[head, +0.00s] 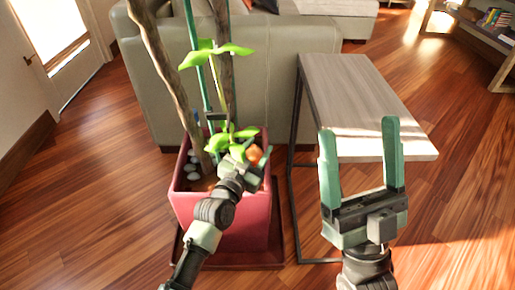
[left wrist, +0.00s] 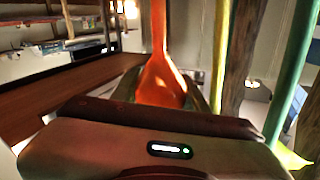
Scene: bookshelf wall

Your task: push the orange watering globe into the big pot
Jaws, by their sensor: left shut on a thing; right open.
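The big pot (head: 250,225) is a square, dark red planter with stems and leaves rising from it. The orange watering globe (head: 254,154) shows as a small orange patch over the pot's back right part, mostly hidden by my left gripper (head: 246,161). In the left wrist view the globe (left wrist: 162,82) has an orange bulb and a thin neck running upward in the picture. My left gripper is shut on the globe. Whether its tip touches soil cannot be told. My right gripper (head: 360,160) is open and empty, right of the pot, in front of the side table.
Thick trunks (head: 165,75), a green stake (head: 193,60) and leaves (head: 215,52) stand close to my left gripper. A wood-topped side table (head: 365,95) is at right, a grey sofa (head: 265,75) behind. Floor at far right is clear.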

